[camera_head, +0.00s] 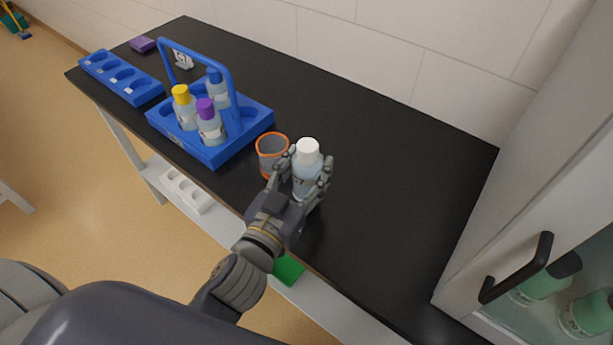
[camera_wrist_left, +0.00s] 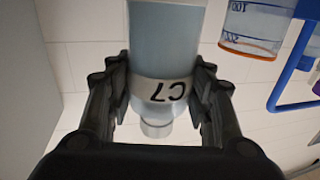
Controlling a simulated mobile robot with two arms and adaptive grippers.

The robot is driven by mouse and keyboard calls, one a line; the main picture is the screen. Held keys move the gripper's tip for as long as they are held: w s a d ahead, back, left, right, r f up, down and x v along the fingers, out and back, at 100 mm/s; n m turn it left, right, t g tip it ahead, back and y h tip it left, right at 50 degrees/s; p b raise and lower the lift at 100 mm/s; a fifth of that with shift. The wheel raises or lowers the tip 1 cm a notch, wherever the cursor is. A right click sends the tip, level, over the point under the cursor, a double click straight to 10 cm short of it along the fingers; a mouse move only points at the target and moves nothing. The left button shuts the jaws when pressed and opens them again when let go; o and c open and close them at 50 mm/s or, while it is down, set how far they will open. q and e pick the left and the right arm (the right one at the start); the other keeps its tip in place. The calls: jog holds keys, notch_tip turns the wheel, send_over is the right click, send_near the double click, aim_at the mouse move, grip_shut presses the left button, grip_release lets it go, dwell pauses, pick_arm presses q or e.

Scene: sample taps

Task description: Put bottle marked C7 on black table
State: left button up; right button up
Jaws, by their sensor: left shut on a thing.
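The bottle marked C7 (camera_head: 307,172) has a white cap and a pale blue-grey body. My left gripper (camera_head: 308,181) is shut on it, with fingers on both sides, and holds it upright over the front part of the black table (camera_head: 400,170). I cannot tell whether its base touches the table top. In the left wrist view the bottle (camera_wrist_left: 165,50) sits between the fingers (camera_wrist_left: 160,95), and its C7 label shows upside down. My right gripper is not in view.
An orange-rimmed beaker (camera_head: 270,155) stands just left of the bottle. A blue carrier (camera_head: 222,152) with several capped bottles and an empty-looking blue rack (camera_head: 150,92) are farther left. A cabinet with a black handle (camera_head: 520,270) is at right. The table's right half is clear.

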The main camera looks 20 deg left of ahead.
aim_at(301, 191)
pick_arm(q)
notch_tip(301, 191, down, 3)
jog(key=shift+f+b, duration=0.15)
jog(key=shift+b, duration=0.2)
jog(key=shift+f, duration=0.1)
jog(key=o, duration=1.3)
jog(key=shift+f, duration=0.1)
jog(key=shift+c, duration=0.2)
